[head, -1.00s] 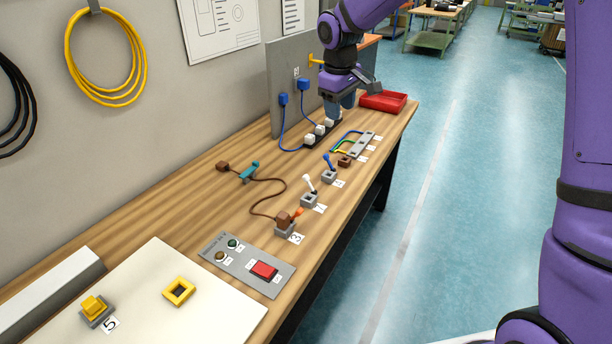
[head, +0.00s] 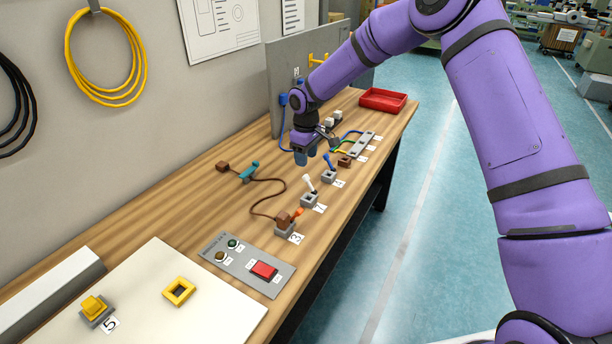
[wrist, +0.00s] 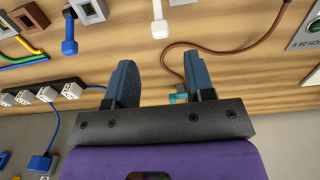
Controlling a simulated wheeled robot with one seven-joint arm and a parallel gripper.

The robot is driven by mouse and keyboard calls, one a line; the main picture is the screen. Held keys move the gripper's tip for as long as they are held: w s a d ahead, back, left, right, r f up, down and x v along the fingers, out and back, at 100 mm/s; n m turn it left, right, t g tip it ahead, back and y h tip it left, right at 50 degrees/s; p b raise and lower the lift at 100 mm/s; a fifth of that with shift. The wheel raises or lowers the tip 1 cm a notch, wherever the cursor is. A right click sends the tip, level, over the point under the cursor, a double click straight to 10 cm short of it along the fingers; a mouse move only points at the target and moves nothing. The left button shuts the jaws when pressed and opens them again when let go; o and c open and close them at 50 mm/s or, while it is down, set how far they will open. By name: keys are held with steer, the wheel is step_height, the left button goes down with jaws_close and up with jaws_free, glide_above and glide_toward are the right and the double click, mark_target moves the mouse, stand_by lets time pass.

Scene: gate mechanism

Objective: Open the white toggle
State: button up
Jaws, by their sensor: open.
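The white toggle (head: 309,184) stands on a grey base near the front edge of the workbench, beside a label that looks like 7. Its white lever leans up and to the left in the head view. It also shows at the top of the wrist view (wrist: 159,22). My gripper (head: 307,160) is open and empty, above the bench behind the white and blue toggles. In the wrist view its two blue-grey fingers (wrist: 161,78) are apart, with the white toggle beyond them and clear of them.
The blue toggle (head: 328,162) is just right of the white one. An orange-levered toggle with a brown block (head: 286,220) is to the left. A teal piece (head: 249,172) and brown cable lie behind. A power strip (wrist: 48,94), coloured wires and red tray (head: 383,100) are further right.

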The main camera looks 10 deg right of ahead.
mark_target(306, 175)
step_height(306, 175, down, 8)
steer(key=shift+r, duration=0.2)
jaws_close()
